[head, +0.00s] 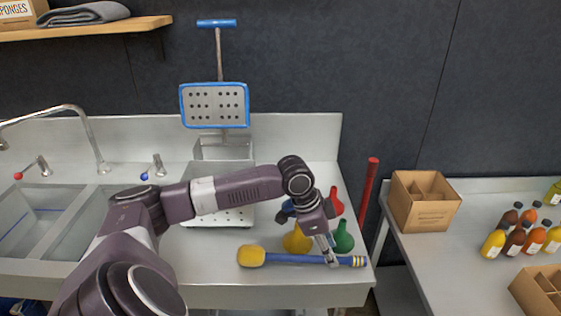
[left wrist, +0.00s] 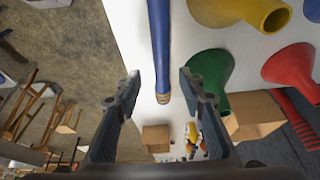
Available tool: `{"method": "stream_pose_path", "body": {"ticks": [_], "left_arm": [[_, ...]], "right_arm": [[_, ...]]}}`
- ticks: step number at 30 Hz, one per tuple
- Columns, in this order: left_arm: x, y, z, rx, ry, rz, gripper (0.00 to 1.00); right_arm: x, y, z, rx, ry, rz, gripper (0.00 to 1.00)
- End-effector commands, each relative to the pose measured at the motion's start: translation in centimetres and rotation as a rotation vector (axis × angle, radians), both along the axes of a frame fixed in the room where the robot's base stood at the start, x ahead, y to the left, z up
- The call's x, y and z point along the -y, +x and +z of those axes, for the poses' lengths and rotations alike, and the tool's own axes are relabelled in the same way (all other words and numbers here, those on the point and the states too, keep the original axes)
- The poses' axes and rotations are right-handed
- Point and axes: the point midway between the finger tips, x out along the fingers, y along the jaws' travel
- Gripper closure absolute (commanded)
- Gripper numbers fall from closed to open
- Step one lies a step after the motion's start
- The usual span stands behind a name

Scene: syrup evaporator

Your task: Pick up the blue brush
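The blue brush (head: 290,258) lies flat near the front edge of the steel counter. Its yellow head is at the left and its blue handle, with yellow bands near the end, points right. My left gripper (head: 331,256) reaches down over the handle near its banded end. In the left wrist view, the open fingers of my left gripper (left wrist: 160,88) stand on either side of the blue handle (left wrist: 160,45), with gaps showing between. The fingers do not appear closed on it. My right gripper is not in view.
Yellow (head: 297,240), green (head: 344,238) and red (head: 337,203) funnels stand close behind the handle. A perforated blue-rimmed tool (head: 214,106) and sinks (head: 40,215) are left. A cardboard box (head: 424,203) and several bottles are on the right table.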

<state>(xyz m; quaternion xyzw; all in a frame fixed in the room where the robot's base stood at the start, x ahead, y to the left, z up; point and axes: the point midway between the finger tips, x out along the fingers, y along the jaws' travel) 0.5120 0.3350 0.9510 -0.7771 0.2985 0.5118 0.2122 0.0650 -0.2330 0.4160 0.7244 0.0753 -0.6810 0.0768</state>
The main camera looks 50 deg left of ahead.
Motion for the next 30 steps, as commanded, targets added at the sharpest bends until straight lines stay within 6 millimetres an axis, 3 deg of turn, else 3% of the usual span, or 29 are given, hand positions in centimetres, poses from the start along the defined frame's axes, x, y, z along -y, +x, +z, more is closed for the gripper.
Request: {"method": "stream_pose_path", "body": {"ticks": [4, 12, 15, 25, 30], "left_arm": [[0.6, 0.5, -2.1, -0.004, -0.003, -0.002, 0.63], [0.8, 0.9, -3.4, -0.001, 0.001, -0.002, 0.63], [0.8, 0.9, -3.4, -0.001, 0.001, -0.002, 0.63], [0.8, 0.9, -3.3, 0.0, 0.001, -0.002, 1.0], [0.8, 0.9, -3.3, 0.0, 0.001, -0.002, 1.0]], "right_arm": [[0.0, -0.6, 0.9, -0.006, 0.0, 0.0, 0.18], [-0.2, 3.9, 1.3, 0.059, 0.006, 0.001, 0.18], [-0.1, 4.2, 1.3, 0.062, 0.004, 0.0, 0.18], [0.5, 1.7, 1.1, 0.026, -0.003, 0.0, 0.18], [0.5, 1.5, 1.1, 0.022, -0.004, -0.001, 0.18]]}}
